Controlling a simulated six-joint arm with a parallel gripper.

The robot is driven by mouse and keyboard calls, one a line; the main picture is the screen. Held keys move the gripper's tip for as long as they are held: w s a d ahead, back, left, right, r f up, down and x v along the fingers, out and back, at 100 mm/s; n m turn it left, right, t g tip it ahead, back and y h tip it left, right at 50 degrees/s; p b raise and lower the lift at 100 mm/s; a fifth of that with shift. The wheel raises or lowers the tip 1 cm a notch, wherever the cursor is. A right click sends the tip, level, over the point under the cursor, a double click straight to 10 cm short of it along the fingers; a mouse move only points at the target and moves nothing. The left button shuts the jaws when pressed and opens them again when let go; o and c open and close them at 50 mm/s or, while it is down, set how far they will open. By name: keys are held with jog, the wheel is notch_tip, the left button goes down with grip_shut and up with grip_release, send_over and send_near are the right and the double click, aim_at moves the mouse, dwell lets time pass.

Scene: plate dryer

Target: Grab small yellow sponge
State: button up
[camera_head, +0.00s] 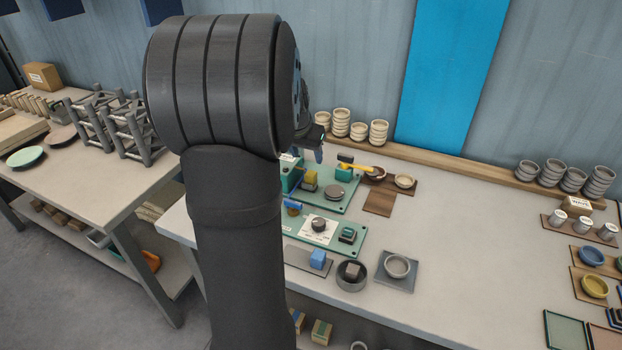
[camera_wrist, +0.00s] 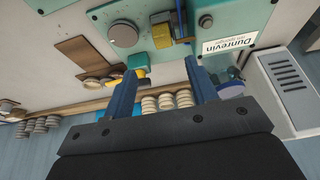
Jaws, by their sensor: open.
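A small yellow block (camera_head: 310,177), which looks like the sponge, sits at a dark base on the green board (camera_head: 338,206). In the wrist view the yellow block (camera_wrist: 161,36) lies beyond my fingertips, roughly in line with the gap between them. A second yellow piece, thin like a handle (camera_head: 357,167), lies on a teal block; in the wrist view it (camera_wrist: 142,73) shows beside my left finger. My gripper (camera_wrist: 162,66) is open with nothing between its two blue fingers. In the head view my arm mostly hides it.
A teal block (camera_wrist: 181,52) stands close by the yellow block, near my fingers. A grey knob (camera_head: 334,192) is on the same board. Stacked bowls (camera_head: 378,132) line the wall ledge.

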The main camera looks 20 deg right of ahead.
send_over(311, 173)
jog(key=s+a, duration=0.2)
notch_tip(311, 173, down, 4)
jog(key=shift+x, duration=2.65)
jog(key=shift+w+d, duration=0.1)
jog(key=c, duration=1)
